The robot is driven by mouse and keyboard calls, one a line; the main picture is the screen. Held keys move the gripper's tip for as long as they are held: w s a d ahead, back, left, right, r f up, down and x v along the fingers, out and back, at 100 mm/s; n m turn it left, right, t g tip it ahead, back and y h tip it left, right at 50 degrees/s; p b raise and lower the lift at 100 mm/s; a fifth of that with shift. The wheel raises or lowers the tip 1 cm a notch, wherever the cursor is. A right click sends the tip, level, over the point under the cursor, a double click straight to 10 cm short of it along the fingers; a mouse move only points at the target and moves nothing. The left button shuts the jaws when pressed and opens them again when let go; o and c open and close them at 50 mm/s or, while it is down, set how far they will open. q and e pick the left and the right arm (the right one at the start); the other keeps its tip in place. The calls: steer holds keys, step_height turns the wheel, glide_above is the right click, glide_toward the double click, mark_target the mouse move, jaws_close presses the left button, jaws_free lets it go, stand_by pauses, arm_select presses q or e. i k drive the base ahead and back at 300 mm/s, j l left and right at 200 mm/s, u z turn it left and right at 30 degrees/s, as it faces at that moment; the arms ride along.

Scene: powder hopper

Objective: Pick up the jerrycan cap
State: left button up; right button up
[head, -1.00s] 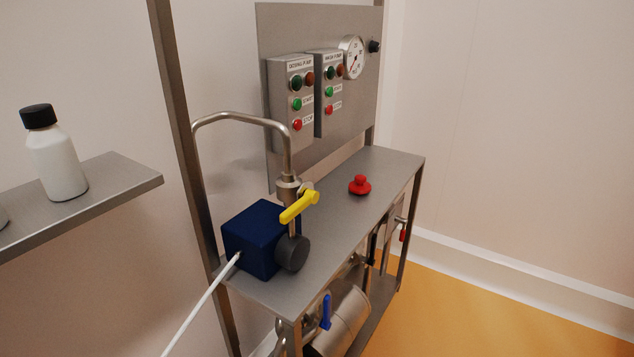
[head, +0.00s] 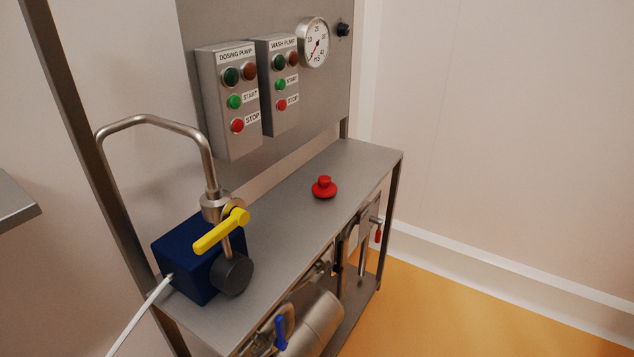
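A small red cap (head: 324,188) with a round knob on top sits on the steel bench top (head: 290,225), right of its middle; it is the only cap-like thing loose on the bench. A dark blue jerrycan-like box (head: 188,262) stands at the bench's near left end, with a dark grey round cap-like disc (head: 232,274) on its right side and a white hose at its left. Neither of my grippers is in view.
A bent steel pipe (head: 150,120) with a yellow valve handle (head: 222,232) rises beside the blue box. Pump control boxes (head: 229,100) and a gauge (head: 314,43) are on the back panel. A blue-handled valve (head: 281,333) sits below. Orange floor (head: 440,310) is clear at right.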

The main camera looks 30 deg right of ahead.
mark_target(324, 188)
steer(key=i+l+u, duration=0.2)
steer(key=l, duration=0.7)
steer(key=l+u, duration=0.2)
steer(key=l, duration=0.7)
steer(key=l+u, duration=0.1)
steer(key=l, duration=1.7)
steer(key=i, duration=0.05)
